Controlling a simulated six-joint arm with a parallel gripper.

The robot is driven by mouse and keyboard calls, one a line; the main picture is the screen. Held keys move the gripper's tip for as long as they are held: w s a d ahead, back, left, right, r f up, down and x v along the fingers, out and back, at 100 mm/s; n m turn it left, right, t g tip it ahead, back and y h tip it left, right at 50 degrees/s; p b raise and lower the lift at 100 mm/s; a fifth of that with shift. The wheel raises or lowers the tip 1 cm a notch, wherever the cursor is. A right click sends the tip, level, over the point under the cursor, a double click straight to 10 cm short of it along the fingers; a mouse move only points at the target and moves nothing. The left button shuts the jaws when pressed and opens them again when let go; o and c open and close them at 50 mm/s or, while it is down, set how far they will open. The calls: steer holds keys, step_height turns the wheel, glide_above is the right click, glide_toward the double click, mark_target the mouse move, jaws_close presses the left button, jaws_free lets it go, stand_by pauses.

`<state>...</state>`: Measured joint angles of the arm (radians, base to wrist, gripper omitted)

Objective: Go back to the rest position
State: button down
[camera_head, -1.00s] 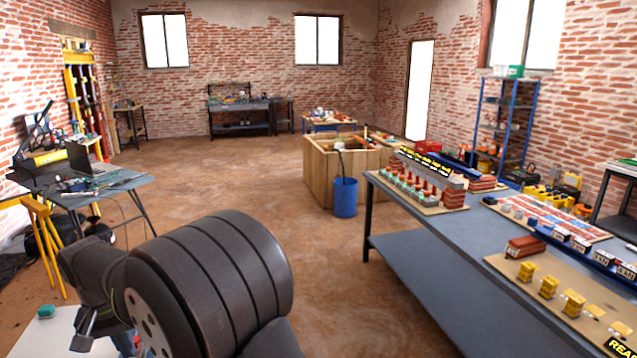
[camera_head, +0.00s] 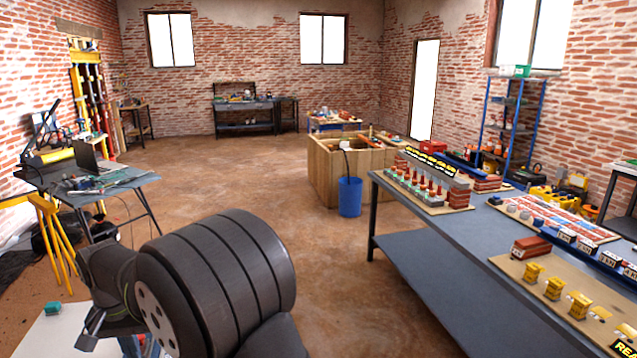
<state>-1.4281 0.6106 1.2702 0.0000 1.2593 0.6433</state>
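My own dark ribbed arm link fills the lower middle-left of the head view. To its left, low in the picture, is a dark jointed part of my arm with a small grey plate-like piece at its lower end, which may belong to my gripper. I cannot make out two fingertips, or whether the gripper is open or shut. No held object can be seen. A small teal block (camera_head: 53,308) lies on a white surface (camera_head: 50,338) at the lower left, apart from the arm.
A long grey workbench (camera_head: 440,237) with several displays runs along the right. A blue bin (camera_head: 350,198) stands beside a wooden crate (camera_head: 323,172). A grey table (camera_head: 135,179) with a laptop (camera_head: 86,157) and a yellow trestle (camera_head: 62,242) are at left. The brown floor between is clear.

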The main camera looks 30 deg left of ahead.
steer(key=shift+r, duration=1.15)
steer(key=c, duration=0.6)
jaws_free()
steer(key=o, duration=0.4)
steer(key=shift+w+a, duration=0.1)
steer(key=shift+a, duration=0.3)
steer(key=shift+o, duration=1)
steer(key=w+a, duration=0.4)
steer(key=a, duration=0.7)
steer(key=shift+r, duration=0.25)
steer(key=shift+w+a+f, duration=0.95)
steer(key=shift+w+a, duration=1.35)
steer(key=shift+a, duration=0.85)
step_height(320, 180, down, 10)
steer(key=shift+r, duration=0.2)
